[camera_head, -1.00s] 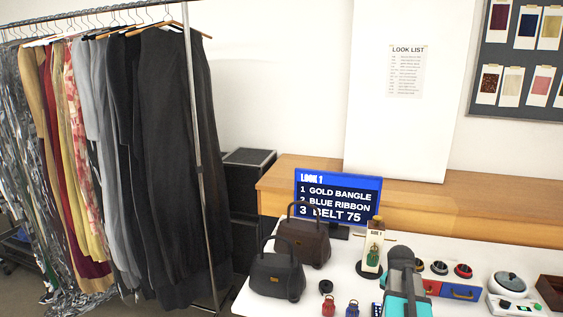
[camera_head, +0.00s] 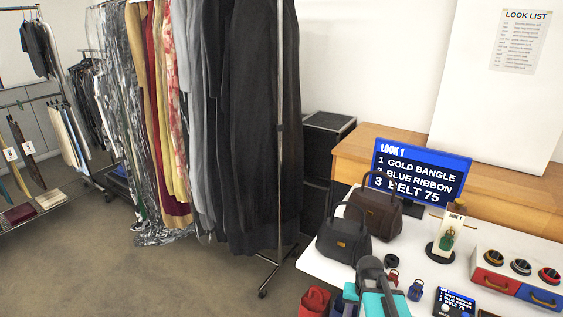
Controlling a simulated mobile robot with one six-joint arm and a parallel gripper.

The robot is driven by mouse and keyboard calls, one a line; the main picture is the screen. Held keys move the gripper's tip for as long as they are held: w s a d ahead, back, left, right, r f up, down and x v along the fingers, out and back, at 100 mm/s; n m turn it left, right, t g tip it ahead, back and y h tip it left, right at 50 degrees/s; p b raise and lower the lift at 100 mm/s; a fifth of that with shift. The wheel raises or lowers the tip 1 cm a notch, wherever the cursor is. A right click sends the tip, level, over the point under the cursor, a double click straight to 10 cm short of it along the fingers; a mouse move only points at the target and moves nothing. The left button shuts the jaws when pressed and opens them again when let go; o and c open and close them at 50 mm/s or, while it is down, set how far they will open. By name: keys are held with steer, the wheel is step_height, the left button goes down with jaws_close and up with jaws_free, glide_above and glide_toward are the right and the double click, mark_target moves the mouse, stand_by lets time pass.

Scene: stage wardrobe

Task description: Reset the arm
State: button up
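Part of my arm (camera_head: 376,288), grey and teal, rises at the bottom edge of the view, in front of the white table's near side. Its upper end is a rounded grey link. No gripper fingers show, so I cannot see whether my gripper is open or shut, or whether it holds anything.
A white table (camera_head: 490,238) carries a black handbag (camera_head: 343,242), a brown handbag (camera_head: 374,213), a screen (camera_head: 420,170) and a drawer unit (camera_head: 515,277). A clothes rack (camera_head: 281,130) stands left of it. Grey floor (camera_head: 180,280) is open at lower left.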

steer(key=s+a+f+n, duration=0.3)
steer(key=a+f, duration=0.1)
steer(key=a, duration=0.6)
steer(key=s+f+g+b, duration=0.5)
steer(key=s+f+b, duration=0.5)
steer(key=s+f, duration=1.4)
step_height(320, 180, down, 4)
steer(key=shift+s+d+r+g+y, duration=0.2)
steer(key=shift+s+d+g+y, duration=0.1)
steer(key=shift+s+d, duration=0.1)
steer(key=shift+w, duration=0.1)
